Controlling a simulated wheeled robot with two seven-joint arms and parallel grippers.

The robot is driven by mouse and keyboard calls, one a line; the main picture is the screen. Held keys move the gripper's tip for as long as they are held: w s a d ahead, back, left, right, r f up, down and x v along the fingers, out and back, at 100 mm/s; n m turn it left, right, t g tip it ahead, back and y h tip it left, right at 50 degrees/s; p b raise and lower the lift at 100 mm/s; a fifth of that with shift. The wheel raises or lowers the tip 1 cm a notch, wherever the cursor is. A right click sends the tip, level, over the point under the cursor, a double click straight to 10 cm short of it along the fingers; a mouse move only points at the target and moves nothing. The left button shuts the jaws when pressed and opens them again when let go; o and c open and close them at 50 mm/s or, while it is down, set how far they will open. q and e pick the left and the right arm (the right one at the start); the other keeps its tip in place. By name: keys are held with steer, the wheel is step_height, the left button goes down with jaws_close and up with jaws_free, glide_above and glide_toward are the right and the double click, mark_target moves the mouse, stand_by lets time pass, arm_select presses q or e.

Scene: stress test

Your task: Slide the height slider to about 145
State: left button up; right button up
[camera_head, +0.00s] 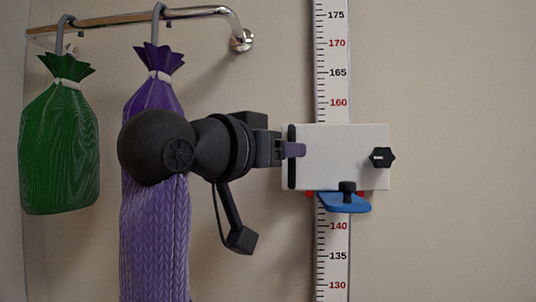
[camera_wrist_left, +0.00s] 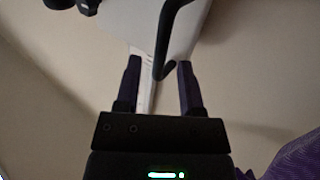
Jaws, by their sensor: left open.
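The height slider (camera_head: 340,145) is a white plate across a vertical scale (camera_head: 334,50), with a black upright bar handle (camera_head: 291,180) on its left. Red marks show at its lower edge, roughly five units above the printed 140; the plate hides the numbers between 140 and 160. My left gripper (camera_head: 296,150) is at the handle, its purple finger beside the bar. In the left wrist view, its two fingers (camera_wrist_left: 160,82) are apart, with the black handle (camera_wrist_left: 166,45) ahead between their lines. I cannot tell whether they touch it. My right gripper is not in view.
A blue piece with a black knob (camera_head: 345,203) sits just below the plate. Another black knob (camera_head: 382,157) is on the plate's right. A green bag (camera_head: 60,145) and a purple bag (camera_head: 155,240) hang from a chrome rail (camera_head: 200,11) at left. The wall at right is clear.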

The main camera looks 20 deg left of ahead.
arm_select(q)
steer(key=v, duration=0.7)
steer(key=shift+b, duration=0.4)
